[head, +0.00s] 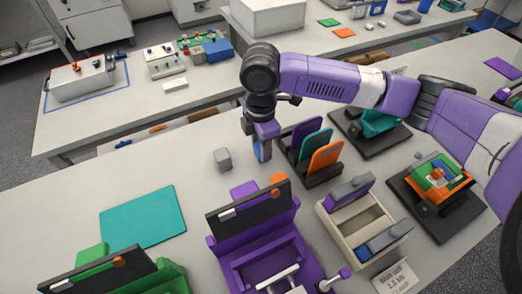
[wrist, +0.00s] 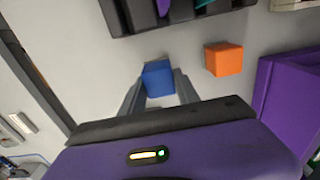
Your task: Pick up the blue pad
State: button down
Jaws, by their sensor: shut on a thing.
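The blue pad (wrist: 158,78) shows as a small blue block between the two fingers of my gripper (wrist: 160,92) in the wrist view. My gripper is shut on it, with a finger touching each side. In the head view my gripper (head: 262,150) points down at the left of the slotted rack, and a strip of the blue pad (head: 257,153) shows at the fingers. The fingers cover part of the pad. I cannot tell whether its bottom touches the table.
A dark rack (head: 309,172) with purple, teal and orange plates stands just right of my gripper. A grey cube (head: 222,159) lies to the left and an orange cube (wrist: 223,59) nearby. A purple fixture (head: 262,240) stands in front.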

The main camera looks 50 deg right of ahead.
notch_tip(320, 180, up, 18)
jog(key=shift+b, duration=0.35)
